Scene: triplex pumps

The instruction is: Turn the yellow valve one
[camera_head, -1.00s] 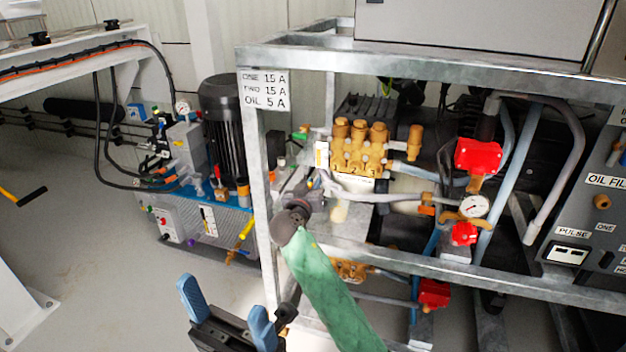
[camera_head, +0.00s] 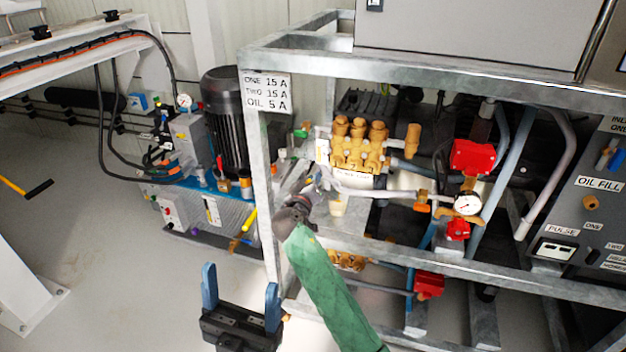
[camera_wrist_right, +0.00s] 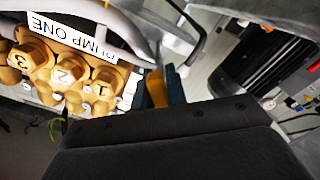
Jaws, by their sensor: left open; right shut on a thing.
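In the right wrist view, a yellow-orange handle (camera_wrist_right: 156,88), which looks like the yellow valve's, stands between the blue fingers of my right gripper (camera_wrist_right: 160,85). The gripper is shut on it. In the head view my right arm's green sleeve leads to the wrist at the frame's left post. The right gripper's fingers and the held handle are largely hidden there. Pump one (camera_head: 358,150), with its brass caps, sits just right of the gripper; its numbered caps (camera_wrist_right: 65,72) fill the left of the wrist view. My left gripper (camera_head: 241,298) is open and empty, low in front of the frame.
A galvanised frame (camera_head: 262,190) surrounds the pumps. Red valve boxes (camera_head: 473,156) and a gauge (camera_head: 467,203) are to the right, beside a grey control panel (camera_head: 590,215). A hydraulic unit with a black motor (camera_head: 226,120) stands behind left. Floor at the left is mostly clear.

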